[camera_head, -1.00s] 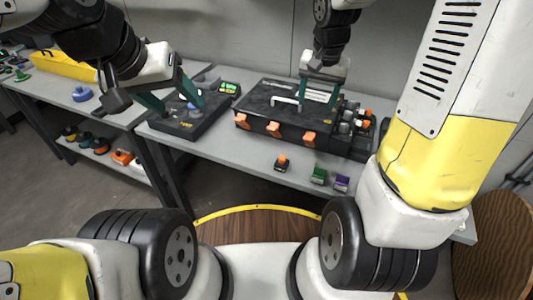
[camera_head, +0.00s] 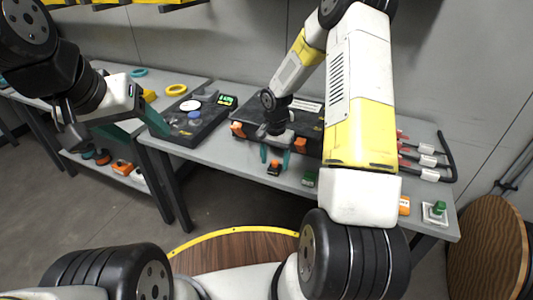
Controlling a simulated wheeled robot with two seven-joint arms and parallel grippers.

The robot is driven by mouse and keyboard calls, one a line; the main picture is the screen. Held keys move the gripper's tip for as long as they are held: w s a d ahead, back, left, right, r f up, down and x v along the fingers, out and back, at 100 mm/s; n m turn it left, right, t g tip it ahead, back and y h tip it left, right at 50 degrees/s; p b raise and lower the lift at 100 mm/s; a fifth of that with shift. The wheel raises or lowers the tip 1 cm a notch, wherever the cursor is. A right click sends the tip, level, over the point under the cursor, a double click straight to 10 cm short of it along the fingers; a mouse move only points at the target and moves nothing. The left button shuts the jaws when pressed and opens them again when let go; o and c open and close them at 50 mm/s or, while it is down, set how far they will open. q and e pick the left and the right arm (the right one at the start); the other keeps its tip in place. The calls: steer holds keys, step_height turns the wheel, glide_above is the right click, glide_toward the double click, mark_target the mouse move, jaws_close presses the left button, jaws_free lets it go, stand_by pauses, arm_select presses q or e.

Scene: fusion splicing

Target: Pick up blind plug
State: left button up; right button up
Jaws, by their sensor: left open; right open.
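Small plug-like pieces lie along the front edge of the table; I cannot tell by sight which is the blind plug. An orange-and-black plug (camera_head: 274,169) stands just below my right gripper (camera_head: 275,156). That gripper points down, open, with its two green fingers apart and nothing visible between them. A green plug (camera_head: 309,180) stands to its right, partly beside my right arm. My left gripper (camera_head: 136,129) is open and empty at the left, beside the dark device tray.
A black tray (camera_head: 185,136) with a small screen stands at the left of the table (camera_head: 215,150). A large black case (camera_head: 310,127) with orange latches is behind my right arm. Connectors with red ends (camera_head: 428,161) and a green-topped piece (camera_head: 438,208) are at the right.

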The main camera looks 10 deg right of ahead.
step_height(320, 180, down, 2)
steer(key=shift+f, duration=0.1)
jaws_close()
stand_by(0.5)
